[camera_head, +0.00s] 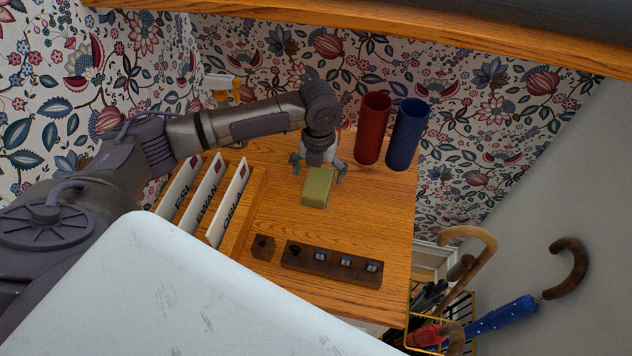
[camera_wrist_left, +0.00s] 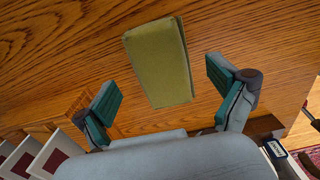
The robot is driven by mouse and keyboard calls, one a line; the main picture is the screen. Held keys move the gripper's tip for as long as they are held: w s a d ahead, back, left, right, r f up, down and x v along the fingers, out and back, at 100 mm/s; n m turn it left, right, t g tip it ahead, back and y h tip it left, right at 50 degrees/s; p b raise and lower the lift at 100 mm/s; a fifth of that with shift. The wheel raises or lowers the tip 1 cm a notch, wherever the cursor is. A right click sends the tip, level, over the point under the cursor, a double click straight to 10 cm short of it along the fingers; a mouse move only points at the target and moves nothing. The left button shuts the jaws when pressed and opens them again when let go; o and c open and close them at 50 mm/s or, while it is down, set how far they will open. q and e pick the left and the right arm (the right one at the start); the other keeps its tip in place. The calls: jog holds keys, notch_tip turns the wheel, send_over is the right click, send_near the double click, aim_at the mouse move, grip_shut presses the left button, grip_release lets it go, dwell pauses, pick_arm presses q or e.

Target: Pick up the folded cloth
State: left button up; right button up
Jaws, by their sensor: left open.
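The folded cloth (camera_head: 317,187) is an olive green block lying on the wooden table top (camera_head: 290,212). In the left wrist view the cloth (camera_wrist_left: 160,62) lies beyond and between the two fingers, with bare wood around it. My left gripper (camera_head: 318,173) is above the cloth at its far end, pointing down. In the left wrist view my left gripper (camera_wrist_left: 165,88) is open, with a teal-padded finger on each side and nothing between the pads touching them. My right gripper does not show.
A red cylinder (camera_head: 372,128) and a blue cylinder (camera_head: 406,134) stand behind the cloth. Labelled dividers (camera_head: 204,193) stand left. Umbrellas (camera_head: 500,316) stand right of the table.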

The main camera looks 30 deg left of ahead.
pick_arm(q)
notch_tip(320, 180, down, 2)
jog(key=shift+f, duration=0.4)
jog(key=c, duration=1.3)
jog(key=shift+c, duration=0.3)
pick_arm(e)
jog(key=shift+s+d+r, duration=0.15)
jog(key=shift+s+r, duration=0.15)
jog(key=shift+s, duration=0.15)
pick_arm(q)
jog(key=shift+r, duration=0.15)
jog(key=shift+r, duration=0.3)
jog(key=r, duration=0.1)
jog(key=d+r+b, duration=0.1)
jog(key=r, duration=0.1)
jog(key=shift+r, duration=0.3)
jog(key=s+d+r+b, duration=0.1)
jog(key=d+r+b, duration=0.1)
jog(key=d+r, duration=0.4)
jog(key=d, duration=0.4)
jog(key=shift+d+r, duration=0.3)
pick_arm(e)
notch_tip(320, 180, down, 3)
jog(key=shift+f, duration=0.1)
